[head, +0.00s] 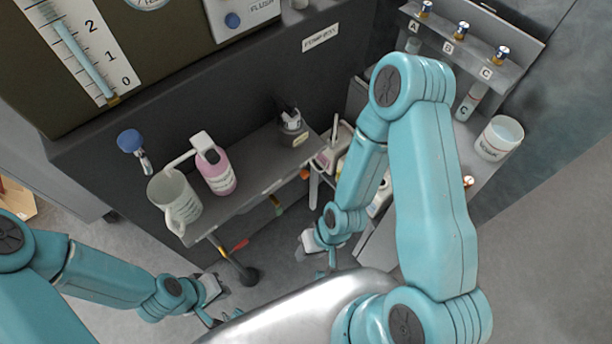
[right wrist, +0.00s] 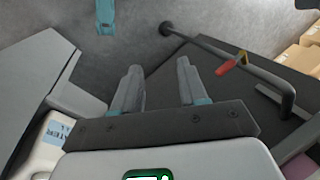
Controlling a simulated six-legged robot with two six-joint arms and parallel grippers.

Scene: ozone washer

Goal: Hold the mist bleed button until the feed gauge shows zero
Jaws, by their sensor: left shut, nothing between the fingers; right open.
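The round dial gauge (head: 150,3) is cut off by the top edge of the head view; part of its lettering shows, but I cannot read a needle. A blue round button (head: 232,20) sits on a pale plate marked FLUSH. I cannot make out a button labelled mist bleed. My left gripper (head: 217,316) is shut and empty, low in the head view, below the shelf and apart from the panel. My right gripper (right wrist: 158,84) is open and empty in the right wrist view; in the head view it is low, beside the shelf, partly hidden.
A scale (head: 80,50) marked 0 to 2 is at upper left. A blue knob (head: 130,140) projects from the cabinet. A jug (head: 176,200) and pink bottle (head: 218,172) stand on the shelf. A white tub (head: 498,138) is at right. A pipe (right wrist: 225,55) with a red lever runs nearby.

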